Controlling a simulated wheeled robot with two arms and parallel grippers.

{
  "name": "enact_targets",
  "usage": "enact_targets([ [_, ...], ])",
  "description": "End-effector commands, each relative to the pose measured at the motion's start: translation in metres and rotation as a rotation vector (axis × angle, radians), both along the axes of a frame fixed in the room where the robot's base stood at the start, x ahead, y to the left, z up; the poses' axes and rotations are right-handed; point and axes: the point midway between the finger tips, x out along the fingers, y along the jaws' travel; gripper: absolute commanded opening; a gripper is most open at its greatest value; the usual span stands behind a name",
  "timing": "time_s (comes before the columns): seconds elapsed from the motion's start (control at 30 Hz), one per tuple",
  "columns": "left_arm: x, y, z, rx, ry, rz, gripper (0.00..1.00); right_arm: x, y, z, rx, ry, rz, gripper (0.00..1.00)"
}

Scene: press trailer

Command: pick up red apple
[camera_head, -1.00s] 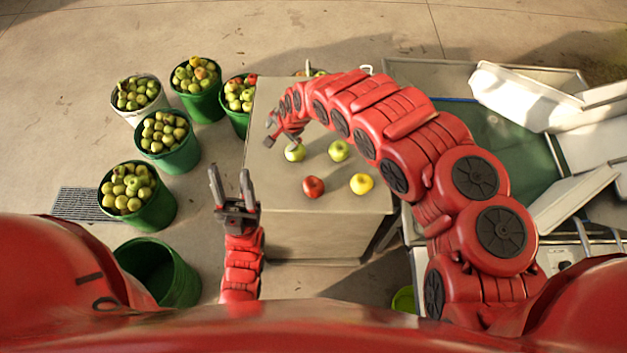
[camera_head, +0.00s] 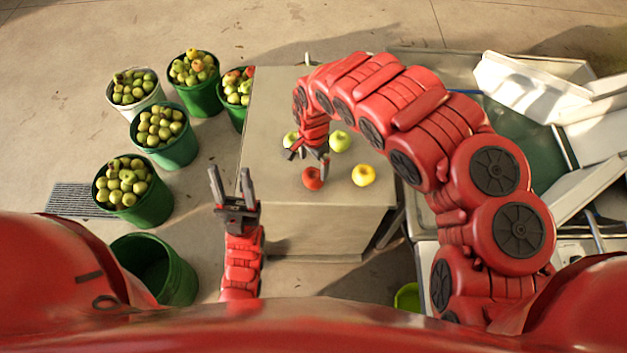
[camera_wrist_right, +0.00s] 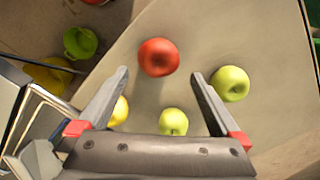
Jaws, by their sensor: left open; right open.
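The red apple (camera_head: 312,178) sits on the grey table (camera_head: 270,195) near its front. It also shows in the right wrist view (camera_wrist_right: 158,57), just beyond and between the open fingertips. My right gripper (camera_head: 306,155) is open and empty, reaching down close to the red apple; it also shows in the right wrist view (camera_wrist_right: 160,78). The red apple is not between its fingers. My left gripper (camera_head: 231,180) is open and empty, pointing up at the left of the table, away from the apple.
A yellow apple (camera_head: 363,175) is right of the red one. A green apple (camera_head: 341,140) lies behind, and another (camera_head: 290,139) is partly hidden by my right gripper. Buckets of apples stand left, with an empty green bucket (camera_head: 155,268) in front. Metal equipment (camera_head: 530,90) is at right.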

Motion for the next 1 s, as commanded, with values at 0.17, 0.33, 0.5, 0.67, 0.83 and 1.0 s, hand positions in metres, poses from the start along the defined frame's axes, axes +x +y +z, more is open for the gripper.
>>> enact_targets([
  [0.17,0.000,0.000,0.003,0.000,0.000,0.000,0.50,-0.001,0.001,-0.016,0.000,0.001,0.001,1.00],
  [0.33,0.000,0.000,0.005,0.000,0.001,0.000,0.50,0.000,0.000,-0.021,0.001,-0.001,0.000,1.00],
  [0.5,0.000,0.000,0.014,0.000,0.000,0.000,0.50,-0.005,0.000,-0.037,0.001,0.004,0.000,1.00],
  [0.67,0.000,0.000,0.020,0.000,0.000,0.000,0.50,-0.005,0.001,-0.055,0.004,0.002,0.001,1.00],
  [0.83,0.000,0.000,0.022,0.000,0.001,0.000,0.50,-0.004,0.000,-0.068,0.003,-0.001,0.000,1.00],
  [1.0,0.000,0.000,0.023,0.000,0.000,0.000,0.50,-0.003,-0.001,-0.071,-0.001,-0.004,0.000,1.00],
])
